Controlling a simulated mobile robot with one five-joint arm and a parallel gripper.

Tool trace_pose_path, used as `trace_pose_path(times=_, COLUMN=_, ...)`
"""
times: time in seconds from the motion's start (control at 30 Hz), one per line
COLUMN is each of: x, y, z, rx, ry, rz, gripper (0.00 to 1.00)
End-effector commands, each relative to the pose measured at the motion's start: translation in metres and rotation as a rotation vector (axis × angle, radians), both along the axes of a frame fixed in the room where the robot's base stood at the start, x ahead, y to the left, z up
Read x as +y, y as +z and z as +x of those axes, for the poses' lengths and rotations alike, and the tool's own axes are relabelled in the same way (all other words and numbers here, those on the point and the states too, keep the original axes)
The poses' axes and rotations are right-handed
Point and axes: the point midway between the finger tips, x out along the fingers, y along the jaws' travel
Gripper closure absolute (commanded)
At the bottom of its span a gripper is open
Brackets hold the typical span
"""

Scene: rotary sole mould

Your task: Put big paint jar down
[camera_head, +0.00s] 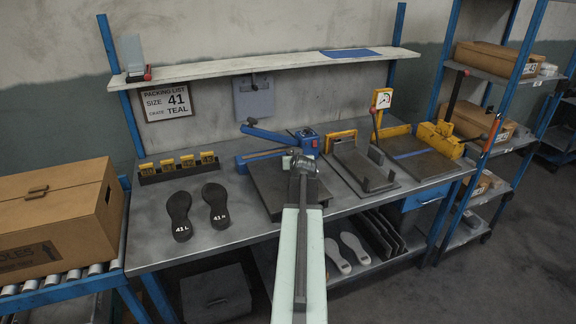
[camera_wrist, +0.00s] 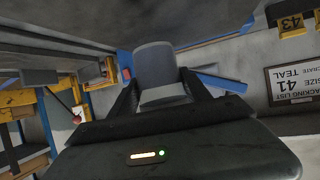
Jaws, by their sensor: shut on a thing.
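A grey, rounded jar-like thing (camera_wrist: 157,65) sits between my two dark fingers in the wrist view; I take it as the big paint jar. My gripper (camera_wrist: 163,92) is shut on it. In the head view my gripper (camera_head: 304,165) is at the far end of my pale arm, over the dark plate (camera_head: 267,190) at the middle of the workbench. The jar is hard to make out there, and its underside is hidden, so I cannot tell whether it touches anything.
On the workbench (camera_head: 160,252), two dark soles (camera_head: 198,212) and a rack of yellow tags (camera_head: 178,171) lie left. A blue-handled press (camera_head: 290,138) stands behind my gripper, with metal fixtures (camera_head: 362,165) to its right. A wall shelf (camera_head: 260,62) runs above. A cardboard box (camera_head: 55,220) stands far left.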

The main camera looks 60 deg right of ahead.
Motion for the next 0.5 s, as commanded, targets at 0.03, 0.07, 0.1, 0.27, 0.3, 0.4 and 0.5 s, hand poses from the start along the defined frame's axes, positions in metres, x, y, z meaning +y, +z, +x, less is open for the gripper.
trace_pose_path(times=0.03, x=-0.005, y=-0.001, z=0.003, rx=-0.001, ry=0.001, rz=-0.001, gripper=0.94)
trace_pose_path(times=0.07, x=-0.009, y=-0.001, z=0.005, rx=-0.001, ry=0.001, rz=-0.001, gripper=0.94)
trace_pose_path(times=0.1, x=-0.009, y=-0.012, z=0.003, rx=0.0, ry=-0.001, rz=0.0, gripper=0.94)
trace_pose_path(times=0.27, x=-0.009, y=-0.04, z=0.001, rx=-0.001, ry=-0.004, rz=0.0, gripper=0.94)
trace_pose_path(times=0.3, x=-0.009, y=-0.041, z=0.002, rx=-0.001, ry=-0.001, rz=0.0, gripper=0.94)
trace_pose_path(times=0.4, x=-0.006, y=-0.036, z=0.006, rx=-0.001, ry=0.004, rz=0.0, gripper=0.94)
trace_pose_path(times=0.5, x=-0.005, y=-0.036, z=0.007, rx=-0.001, ry=0.006, rz=0.0, gripper=0.94)
